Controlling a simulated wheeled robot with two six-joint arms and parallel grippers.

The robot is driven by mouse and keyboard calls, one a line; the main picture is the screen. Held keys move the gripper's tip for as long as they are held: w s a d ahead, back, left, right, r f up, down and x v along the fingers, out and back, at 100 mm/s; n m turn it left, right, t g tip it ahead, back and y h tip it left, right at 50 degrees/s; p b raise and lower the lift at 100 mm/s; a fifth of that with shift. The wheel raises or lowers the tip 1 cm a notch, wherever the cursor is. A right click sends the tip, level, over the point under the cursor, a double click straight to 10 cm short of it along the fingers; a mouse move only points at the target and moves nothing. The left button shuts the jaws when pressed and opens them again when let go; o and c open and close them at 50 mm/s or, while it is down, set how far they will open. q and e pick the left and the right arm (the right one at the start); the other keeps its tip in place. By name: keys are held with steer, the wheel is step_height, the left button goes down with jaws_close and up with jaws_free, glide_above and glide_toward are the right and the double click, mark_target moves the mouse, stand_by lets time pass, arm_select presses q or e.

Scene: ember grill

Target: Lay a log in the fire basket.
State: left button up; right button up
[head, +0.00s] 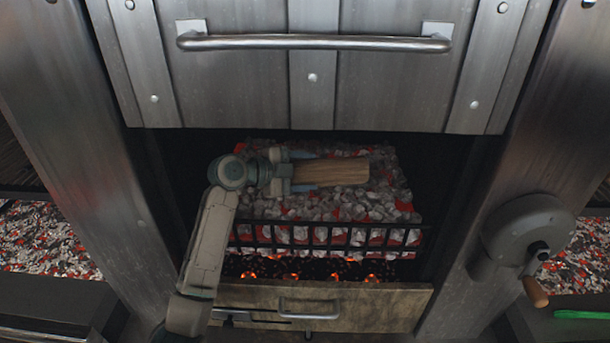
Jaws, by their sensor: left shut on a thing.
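A brown wooden log (335,172) lies sideways over the coals in the fire basket (330,239). The basket has a dark barred front and is filled with grey and red glowing coals. My left gripper (283,173) is inside the opening, shut on the left end of the log. I cannot tell whether the log touches the coals. My right gripper is out of view.
A raised metal door with a bar handle (315,42) hangs above the opening. Below the basket are embers and a drawer front (375,305) with a handle. A crank wheel (528,232) is on the right post. Metal posts flank the opening.

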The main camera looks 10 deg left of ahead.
arm_select(q)
steer(key=shift+r, duration=0.15)
steer(key=o, duration=1.7)
steer(key=shift+s, duration=0.1)
steer(key=shift+c, duration=0.2)
steer(key=shift+v, duration=2.25)
steer(key=shift+s+a+r, duration=0.1)
steer(key=shift+s+a, duration=0.1)
steer(key=shift+s, duration=0.05)
steer(key=shift+s+d+r, duration=0.1)
steer(key=shift+s+r, duration=0.15)
steer(key=s+d, duration=0.1)
steer(key=s, duration=1.5)
steer(key=shift+s+d, duration=0.15)
steer(key=shift+d, duration=0.25)
